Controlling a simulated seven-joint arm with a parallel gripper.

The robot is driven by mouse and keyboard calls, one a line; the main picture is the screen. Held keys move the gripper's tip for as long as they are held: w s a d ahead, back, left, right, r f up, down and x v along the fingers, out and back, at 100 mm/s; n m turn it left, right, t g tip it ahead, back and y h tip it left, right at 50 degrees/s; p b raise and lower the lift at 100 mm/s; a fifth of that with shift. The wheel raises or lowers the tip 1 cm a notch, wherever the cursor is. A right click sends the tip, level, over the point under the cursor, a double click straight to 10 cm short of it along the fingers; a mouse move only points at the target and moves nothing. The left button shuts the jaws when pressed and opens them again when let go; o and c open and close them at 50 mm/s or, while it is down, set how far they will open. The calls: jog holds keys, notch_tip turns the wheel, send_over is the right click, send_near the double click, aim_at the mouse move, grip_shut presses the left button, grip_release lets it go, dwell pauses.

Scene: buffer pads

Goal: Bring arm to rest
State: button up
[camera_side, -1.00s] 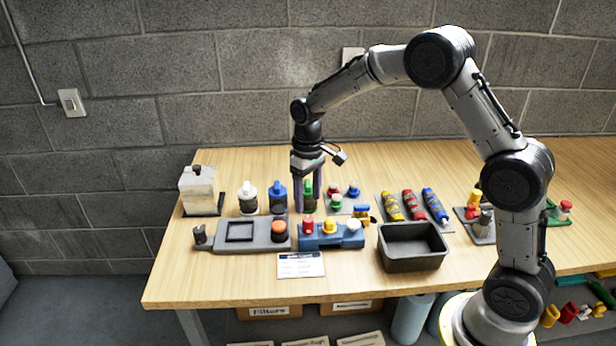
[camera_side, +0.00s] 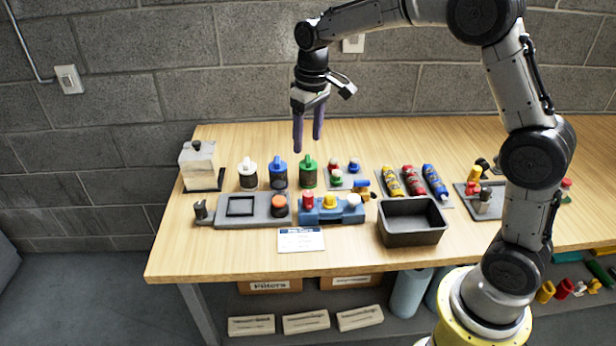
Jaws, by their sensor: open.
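My gripper (camera_side: 308,145) hangs fingers-down above the back of the wooden table (camera_side: 240,262). Its two purple fingers are apart with nothing between them. The green bottle (camera_side: 308,172) stands upright on the table below the gripper, clear of the fingertips. The blue bottle (camera_side: 279,174) and the white bottle (camera_side: 248,175) stand to its left in a row.
A grey plate (camera_side: 262,221) and a blue block with coloured knobs (camera_side: 325,216) lie in front of the bottles. A dark open bin (camera_side: 412,238) is right of them. Yellow (camera_side: 391,182), red (camera_side: 413,180) and blue tubes (camera_side: 435,181) lie behind it. The air around the gripper is free.

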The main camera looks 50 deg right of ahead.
jog(key=s+a+r+t, duration=0.2)
jog(key=s+r+t, duration=0.1)
jog(key=s+r, duration=1)
jog(key=s+f, duration=0.4)
jog(key=s, duration=0.4)
jog(key=s+f+t, duration=0.1)
jog(key=s+f, duration=0.3)
jog(key=s, duration=0.4)
jog(key=shift+a+t, duration=0.3)
jog(key=shift+a, duration=0.1)
